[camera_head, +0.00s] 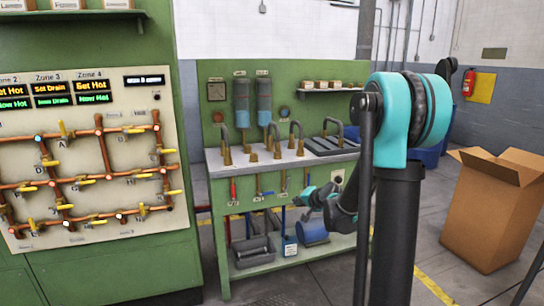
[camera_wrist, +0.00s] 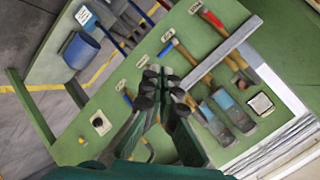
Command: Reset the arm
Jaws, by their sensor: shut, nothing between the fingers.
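My arm reaches forward in front of the green workbench (camera_head: 250,220). In the head view my gripper (camera_head: 300,199) is small and sits in front of the bench's front panel, below the counter edge. In the wrist view my gripper (camera_wrist: 162,78) has its dark fingers together at the middle, with nothing held. Part of the bench behind my arm is hidden in the head view.
A green cabinet with copper pipes and yellow valves (camera_head: 85,180) stands at the left. An open cardboard box (camera_head: 492,210) is on the floor at the right. A blue cylinder (camera_head: 313,230) sits on the bench's lower shelf.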

